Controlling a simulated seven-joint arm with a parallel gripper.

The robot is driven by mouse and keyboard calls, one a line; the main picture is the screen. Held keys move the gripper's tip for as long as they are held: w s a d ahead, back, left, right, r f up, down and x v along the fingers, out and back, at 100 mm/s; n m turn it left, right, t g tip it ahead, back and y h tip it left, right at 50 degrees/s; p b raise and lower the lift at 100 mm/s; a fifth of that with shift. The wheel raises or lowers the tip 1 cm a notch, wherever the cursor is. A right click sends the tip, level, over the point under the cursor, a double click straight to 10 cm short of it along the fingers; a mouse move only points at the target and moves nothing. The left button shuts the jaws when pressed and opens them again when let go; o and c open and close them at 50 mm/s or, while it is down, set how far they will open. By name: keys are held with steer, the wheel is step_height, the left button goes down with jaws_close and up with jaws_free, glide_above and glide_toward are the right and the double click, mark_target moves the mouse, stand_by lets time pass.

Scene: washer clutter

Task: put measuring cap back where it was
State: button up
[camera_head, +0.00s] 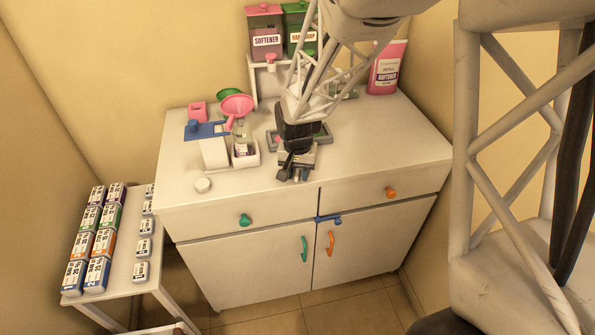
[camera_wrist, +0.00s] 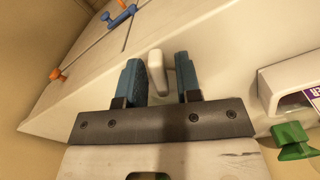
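My gripper (camera_head: 297,176) is low over the counter's front edge, near the middle, in the head view. In the wrist view its two blue fingers (camera_wrist: 158,80) stand apart. A small round white cap-like piece (camera_head: 203,185) lies on the counter at the front left, apart from my gripper. No other measuring cap can be made out.
Softener (camera_head: 265,35) and hand soap (camera_head: 299,30) dispensers and a pink softener carton (camera_head: 387,68) are behind. The right countertop (camera_head: 395,135) is free.

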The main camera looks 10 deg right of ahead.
mark_target(298, 171)
steer(key=shift+o, duration=0.2)
steer(key=shift+r, duration=0.15)
step_height(298, 171, up, 12)
stand_by(0.8)
stand_by(0.5)
steer(key=s+d+r+n+t, duration=0.1)
steer(key=s+r, duration=0.2)
steer(key=s, duration=0.5)
steer(key=s+d+r+n, duration=0.1)
steer(key=s+r+n, duration=0.1)
steer(key=s, duration=0.7)
steer(key=s+d+r+n+t, duration=0.1)
steer(key=s+r, duration=0.3)
steer(key=s, duration=0.4)
steer(key=shift+s+d+r+t, duration=0.3)
steer(key=shift+s+d, duration=0.05)
